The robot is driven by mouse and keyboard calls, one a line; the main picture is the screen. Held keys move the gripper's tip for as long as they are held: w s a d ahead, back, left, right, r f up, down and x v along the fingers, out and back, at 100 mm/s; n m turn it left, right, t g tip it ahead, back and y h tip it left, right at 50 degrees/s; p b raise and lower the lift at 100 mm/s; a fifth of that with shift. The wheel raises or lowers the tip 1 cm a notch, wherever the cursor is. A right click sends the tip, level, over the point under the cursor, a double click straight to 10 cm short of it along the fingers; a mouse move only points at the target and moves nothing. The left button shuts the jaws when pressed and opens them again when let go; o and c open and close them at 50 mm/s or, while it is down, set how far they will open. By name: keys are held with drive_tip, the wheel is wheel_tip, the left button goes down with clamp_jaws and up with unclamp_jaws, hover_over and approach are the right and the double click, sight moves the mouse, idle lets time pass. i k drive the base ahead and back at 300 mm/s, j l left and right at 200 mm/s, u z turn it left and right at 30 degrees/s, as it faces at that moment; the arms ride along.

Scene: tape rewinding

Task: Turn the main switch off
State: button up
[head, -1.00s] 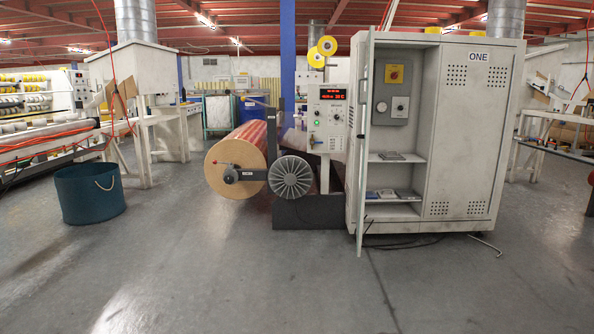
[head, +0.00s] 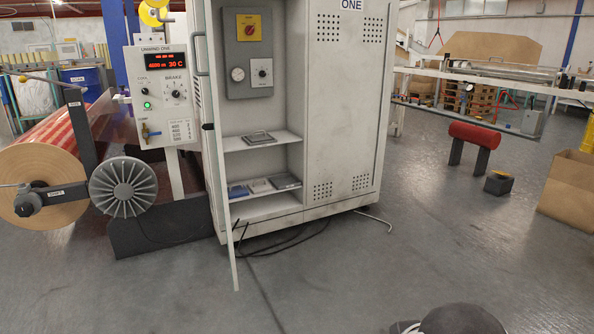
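The main switch (head: 248,27), a red rotary knob on a yellow plate, sits at the top of a grey panel (head: 236,84) inside the cabinet marked ONE (head: 340,120). The knob is too small to read its setting. A white dial and a black knob sit below it on the same panel. The cabinet's narrow left door (head: 222,185) stands open towards me, leaving the switch in clear view. My gripper is not in view; a dark rounded part at the bottom edge is probably my arm.
Left of the cabinet stand an unwind control box (head: 160,95) and a large film roll (head: 40,175). Black cables (head: 290,240) and a bent rod (head: 375,220) lie by the cabinet's base. A red roller stand (head: 476,136) is at right. Floor in front is clear.

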sight(250, 30)
drive_tip(key=i+z, duration=0.35)
drive_tip(key=i, duration=1.65)
